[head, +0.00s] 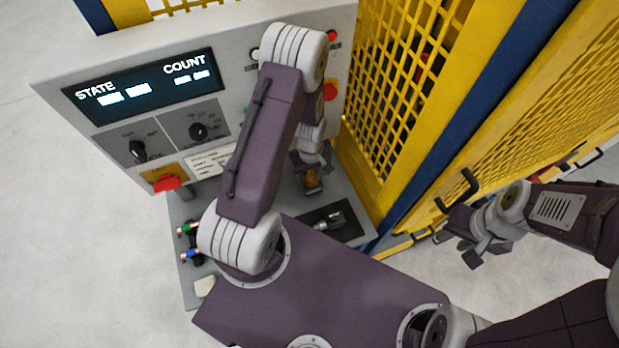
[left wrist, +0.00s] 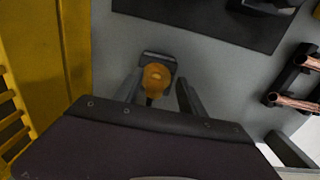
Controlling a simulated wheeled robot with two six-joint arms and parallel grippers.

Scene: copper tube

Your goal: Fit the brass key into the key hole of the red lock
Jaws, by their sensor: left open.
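The brass key (head: 312,180) shows as a small rounded brass-coloured piece on the console's grey shelf, and in the left wrist view (left wrist: 155,77) it sits at a dark holder. My left gripper (head: 311,161) is open above it; in the left wrist view its two fingers (left wrist: 160,84) are on either side of the key, with gaps. The red lock (head: 168,183) appears as a red body in front of a yellow plate at the panel's lower left. Its key hole cannot be made out. My right gripper (head: 458,250) is open and empty at the right, by the fence.
The console panel (head: 110,65) has a screen and dark knobs. A black tray (head: 330,222) lies right of my left arm. Copper pieces in dark holders (left wrist: 297,102) are on the shelf. A yellow mesh fence (head: 400,80) closes off the right side close to the key.

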